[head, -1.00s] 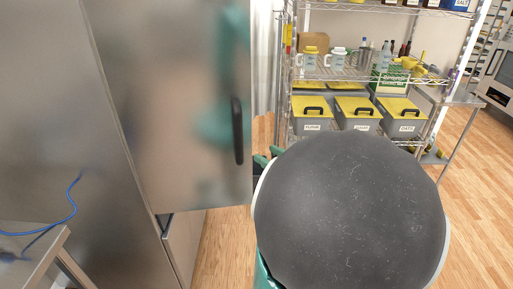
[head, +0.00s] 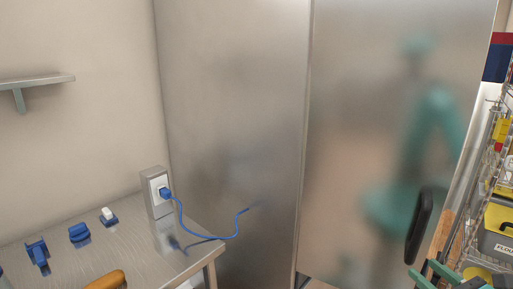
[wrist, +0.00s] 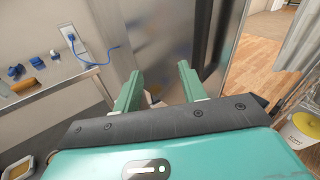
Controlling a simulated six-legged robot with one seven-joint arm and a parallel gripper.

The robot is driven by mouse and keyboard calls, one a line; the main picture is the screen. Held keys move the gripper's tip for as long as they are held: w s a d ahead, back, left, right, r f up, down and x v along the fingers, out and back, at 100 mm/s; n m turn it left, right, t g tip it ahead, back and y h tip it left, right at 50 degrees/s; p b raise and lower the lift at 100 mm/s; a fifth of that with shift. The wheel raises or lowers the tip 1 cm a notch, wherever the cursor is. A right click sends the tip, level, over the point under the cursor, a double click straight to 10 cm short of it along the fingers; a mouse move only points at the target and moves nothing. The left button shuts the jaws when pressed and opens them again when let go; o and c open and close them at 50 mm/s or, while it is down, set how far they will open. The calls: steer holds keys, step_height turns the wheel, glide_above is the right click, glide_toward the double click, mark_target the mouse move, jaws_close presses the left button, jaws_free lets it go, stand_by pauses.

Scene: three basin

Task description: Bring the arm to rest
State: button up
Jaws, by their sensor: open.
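My gripper (wrist: 160,88) shows in the wrist view with its two green fingers spread apart and nothing between them. It points toward the steel cabinet (wrist: 155,30). In the head view only green tips of my gripper (head: 447,274) show at the lower right corner, below the black door handle (head: 419,225). The cabinet door (head: 370,130) carries a blurred green reflection of my arm. I cannot tell the exact gap between my gripper and the door.
A steel table (head: 100,250) stands at the left with several blue items and an outlet box (head: 157,192). A blue cable (head: 205,232) runs from it toward the cabinet. A wall shelf (head: 35,81) is above. A wire rack with bins (head: 495,225) stands at the right.

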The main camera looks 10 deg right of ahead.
steer(key=a+f+n+g, duration=0.1)
steer(key=a+n+g, duration=1)
steer(key=a+n, duration=1.7)
steer(key=n, duration=0.6)
steer(key=shift+s+a+f+h, duration=0.15)
steer(key=shift+s+h, duration=0.2)
steer(key=shift+h, duration=0.05)
steer(key=shift+c, duration=0.6)
